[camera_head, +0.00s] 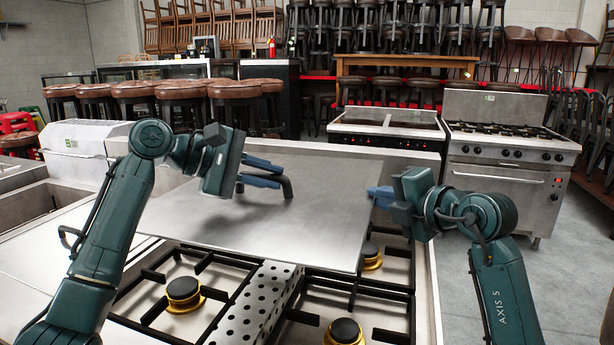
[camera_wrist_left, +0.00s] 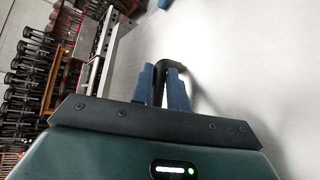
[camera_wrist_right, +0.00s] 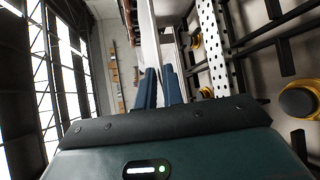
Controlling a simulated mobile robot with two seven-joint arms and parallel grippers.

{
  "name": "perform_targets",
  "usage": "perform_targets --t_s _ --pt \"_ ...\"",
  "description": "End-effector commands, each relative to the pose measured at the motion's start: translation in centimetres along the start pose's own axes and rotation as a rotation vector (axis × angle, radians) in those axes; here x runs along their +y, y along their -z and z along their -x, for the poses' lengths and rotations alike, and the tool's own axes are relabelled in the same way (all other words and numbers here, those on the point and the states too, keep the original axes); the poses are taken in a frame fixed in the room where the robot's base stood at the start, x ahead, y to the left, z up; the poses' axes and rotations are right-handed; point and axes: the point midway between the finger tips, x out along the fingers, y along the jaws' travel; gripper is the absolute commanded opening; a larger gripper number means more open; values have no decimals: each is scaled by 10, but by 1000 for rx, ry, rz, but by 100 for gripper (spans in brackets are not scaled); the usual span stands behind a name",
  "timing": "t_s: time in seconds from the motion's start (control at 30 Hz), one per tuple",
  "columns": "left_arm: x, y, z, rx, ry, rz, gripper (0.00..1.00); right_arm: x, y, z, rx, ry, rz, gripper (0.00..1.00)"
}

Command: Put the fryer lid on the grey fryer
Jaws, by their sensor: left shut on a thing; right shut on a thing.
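The fryer lid (camera_head: 290,215) is a large flat metal sheet with a black bent handle (camera_head: 287,187). It is held roughly level over the burner grates in the head view. My left gripper (camera_head: 264,175) is shut on the handle, which also shows between the fingers in the left wrist view (camera_wrist_left: 165,80). My right gripper (camera_head: 382,194) is shut on the lid's right edge; the right wrist view shows the lid edge-on (camera_wrist_right: 150,45) between the fingers. I cannot tell for sure which unit is the grey fryer; an open metal basin (camera_head: 40,208) lies at the left.
Black grates with yellow-ringed burners (camera_head: 183,290) and a perforated strip (camera_head: 255,305) lie below the lid. Behind stand a black-topped cooker (camera_head: 388,122) and a steel range (camera_head: 510,150). Round brown stools (camera_head: 135,92) line the back left.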

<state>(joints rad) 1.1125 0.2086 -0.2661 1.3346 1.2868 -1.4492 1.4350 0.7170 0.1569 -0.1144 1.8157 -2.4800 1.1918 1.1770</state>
Motion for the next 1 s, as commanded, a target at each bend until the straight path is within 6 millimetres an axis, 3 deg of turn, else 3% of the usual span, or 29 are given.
perform_targets --t_s 0.03,0.47,1.0 --pt "4 -8 -1 -14 -6 -12 0 2 6 -1 14 -3 7 0" --pt "-6 -8 -3 -14 -5 -10 0 -5 10 2 14 -3 6 0" --pt "-69 -20 -8 -15 -6 -8 0 -57 43 24 15 -2 3 0"
